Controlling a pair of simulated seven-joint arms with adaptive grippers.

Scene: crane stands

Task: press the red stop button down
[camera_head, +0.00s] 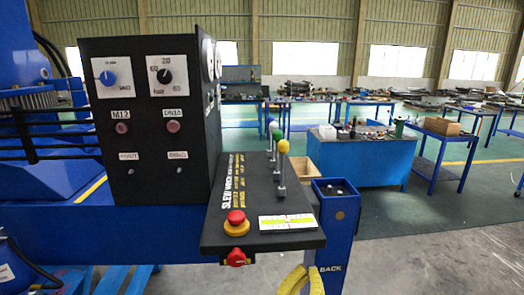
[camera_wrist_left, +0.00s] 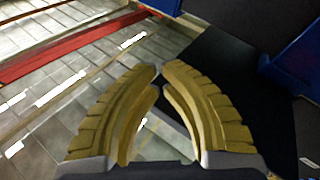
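A red mushroom stop button (camera_head: 236,217) on a yellow base sits on top of the black control panel (camera_head: 262,190), near its front left corner. A second red knob (camera_head: 236,257) is on the panel's front edge below it. My left gripper (camera_head: 305,268) shows yellow fingers at the bottom of the head view, to the right of and lower than the stop button, apart from it. In the left wrist view its fingertips (camera_wrist_left: 159,70) come together with nothing held between them. The stop button does not show in the wrist view. My right gripper is not in view.
A tall black box with dials (camera_head: 150,115) rises behind the panel at left. A blue post (camera_head: 337,215) stands right of the panel.

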